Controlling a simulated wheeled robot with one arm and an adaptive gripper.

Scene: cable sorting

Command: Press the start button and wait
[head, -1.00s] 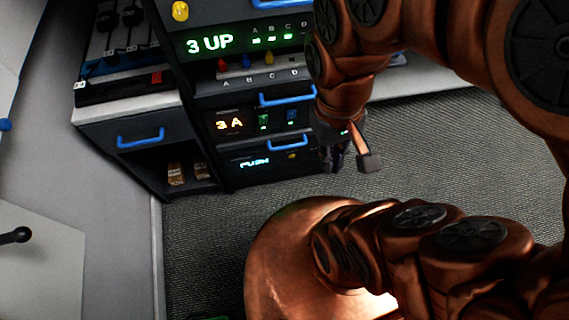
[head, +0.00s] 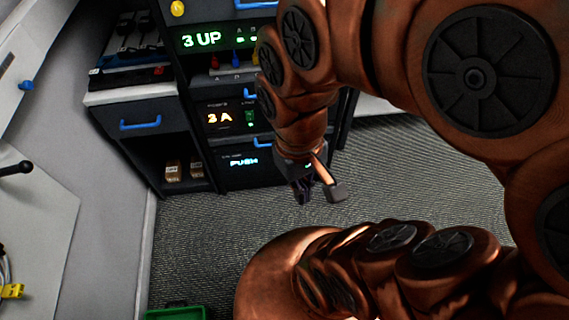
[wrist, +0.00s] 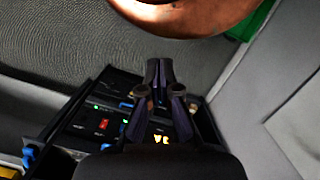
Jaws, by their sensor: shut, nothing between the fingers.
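The black control cabinet stands at the upper left of the head view. Its lowest panel has a lit display reading "PUSH" (head: 244,162), below a panel reading "3 A" (head: 219,117). No start button shows clearly; my gripper and arm cover the right part of the lowest panel. My gripper (head: 302,192) is shut and empty, in front of and below that panel, apparently apart from it. In the wrist view my gripper (wrist: 159,66) has its fingers together over the lit panels, where small red, blue and green marks show, too small to read.
A drawer with a blue handle (head: 140,124) sits above an open shelf holding small boxes (head: 172,172). A green bin (head: 175,313) is at the bottom edge. A white panel with a black knob (head: 15,169) is at the left. Grey floor (head: 420,160) is clear.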

